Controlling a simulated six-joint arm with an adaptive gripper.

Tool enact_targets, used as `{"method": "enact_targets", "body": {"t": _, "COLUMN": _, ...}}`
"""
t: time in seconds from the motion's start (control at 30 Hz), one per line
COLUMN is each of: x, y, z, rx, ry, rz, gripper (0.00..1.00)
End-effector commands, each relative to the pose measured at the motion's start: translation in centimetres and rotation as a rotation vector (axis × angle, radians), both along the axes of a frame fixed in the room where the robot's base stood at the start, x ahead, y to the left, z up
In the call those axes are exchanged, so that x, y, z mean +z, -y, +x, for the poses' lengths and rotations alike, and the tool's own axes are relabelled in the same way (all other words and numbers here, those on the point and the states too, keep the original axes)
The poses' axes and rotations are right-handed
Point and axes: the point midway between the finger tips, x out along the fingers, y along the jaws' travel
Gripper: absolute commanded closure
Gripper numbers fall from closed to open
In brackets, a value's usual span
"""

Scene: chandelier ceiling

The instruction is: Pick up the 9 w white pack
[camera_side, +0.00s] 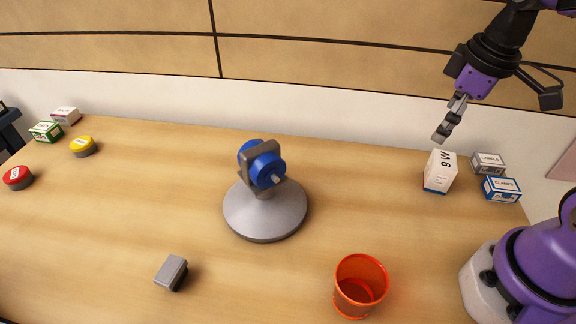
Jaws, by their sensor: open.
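The 9 W white pack (440,173) stands upright on the right side of the wooden table. It is a white box with dark "9 W" lettering and a blue band at its bottom. My gripper (441,138) is above the pack, close to its top and pointing down, slightly tilted. The fingers are seen nearly edge-on, so the gap between them is hard to make out. Nothing shows held in them, and the pack rests on the table.
Boxes marked LABELS (489,164) and CLAMPS (501,189) sit just right of the pack. An orange cup (360,287), a grey block (172,271) and a blue device on a round grey base (265,212) stand apart. Red (18,178) and yellow (83,147) buttons are left.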

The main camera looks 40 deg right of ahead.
Motion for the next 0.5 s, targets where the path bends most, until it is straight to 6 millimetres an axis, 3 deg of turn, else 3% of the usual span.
{"method": "enact_targets", "body": {"t": 0.1, "x": -1.8, "y": 2.6, "z": 0.2, "rx": 0.128, "ry": -0.125, "rz": 0.002, "gripper": 0.00}}
{"method": "enact_targets", "body": {"t": 0.2, "x": -2.8, "y": 3.9, "z": 0.1, "rx": 0.213, "ry": -0.182, "rz": 0.016, "gripper": 0.00}}
{"method": "enact_targets", "body": {"t": 0.5, "x": -7.0, "y": 4.5, "z": -0.1, "rx": 0.264, "ry": -0.213, "rz": 0.028, "gripper": 0.00}}
